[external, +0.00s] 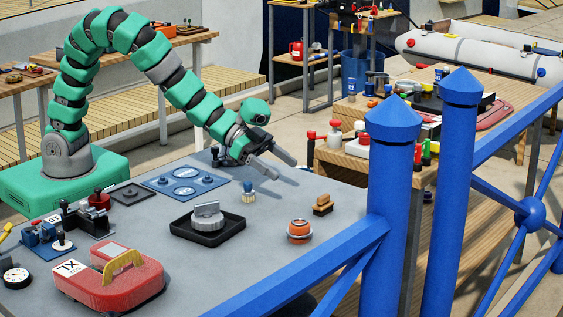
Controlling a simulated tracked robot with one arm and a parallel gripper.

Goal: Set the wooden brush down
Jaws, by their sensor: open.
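The wooden brush (323,204) appears to be the small brown block with a darker lower part, resting on the grey table top (345,190) toward its right side. My gripper (285,170) is open and empty, above the far part of the table. It is up and left of the brush in the picture, clear of it. Its fingers point to the lower right.
An orange round item (300,231) stands just left of the brush. A small blue-topped item (248,191) is below my gripper in the picture. A black tray (208,231) holds a grey knobbed part. Blue railing posts (390,210) rise at the right.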

